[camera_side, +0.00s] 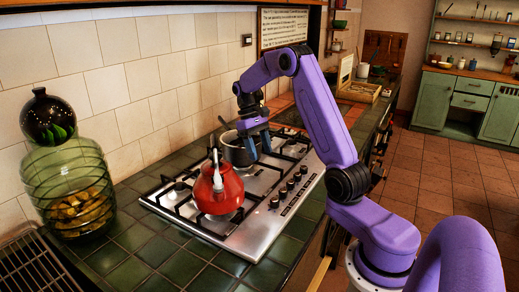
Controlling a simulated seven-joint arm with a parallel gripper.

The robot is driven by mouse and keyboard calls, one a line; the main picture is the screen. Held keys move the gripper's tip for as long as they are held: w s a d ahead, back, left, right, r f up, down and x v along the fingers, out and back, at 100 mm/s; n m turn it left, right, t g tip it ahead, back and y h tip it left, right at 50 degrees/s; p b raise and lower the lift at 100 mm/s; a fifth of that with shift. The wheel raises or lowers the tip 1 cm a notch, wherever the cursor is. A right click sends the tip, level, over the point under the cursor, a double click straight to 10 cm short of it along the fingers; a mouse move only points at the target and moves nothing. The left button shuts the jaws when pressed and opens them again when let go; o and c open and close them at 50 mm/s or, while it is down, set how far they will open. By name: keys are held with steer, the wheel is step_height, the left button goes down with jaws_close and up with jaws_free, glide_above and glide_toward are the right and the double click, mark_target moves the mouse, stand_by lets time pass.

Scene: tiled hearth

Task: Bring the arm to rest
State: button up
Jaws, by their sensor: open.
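My gripper (256,144) is at the end of my purple arm, with its blue fingers pointing down over the stove. It is open, and I see nothing held between the fingers. Just below and behind the fingers is a grey metal pot (237,150), partly hidden by the gripper; I cannot tell whether they touch. A red kettle (217,191) with a pale upright handle stands on the front left part of the gas stove (262,232), to the left of and nearer than my gripper.
Green tiles (130,272) surround the stove. A large glass jar (70,190) with a dark round vessel (48,118) on top stands at the left, near a metal rack (35,268). A tiled wall (140,80) runs behind. A wooden box (360,92) sits farther back.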

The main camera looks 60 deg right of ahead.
steer(key=shift+a, duration=0.1)
steer(key=s+a+r+n+t+h, duration=0.1)
steer(key=s+a+r+n, duration=0.2)
steer(key=a, duration=0.7)
steer(key=s+a+r+n+t+h, duration=0.1)
steer(key=s+a+r+n+t, duration=0.2)
steer(key=a, duration=0.7)
steer(key=s+a+f+n, duration=0.1)
steer(key=s+a+n, duration=0.2)
steer(key=s, duration=0.7)
steer(key=s+a+f+n+y, duration=0.1)
steer(key=s+a+f+n, duration=0.1)
steer(key=s+n, duration=0.4)
steer(key=shift+s+a+f+t, duration=0.25)
steer(key=shift+s+a, duration=0.5)
steer(key=shift+s, duration=2)
steer(key=shift+r, duration=0.15)
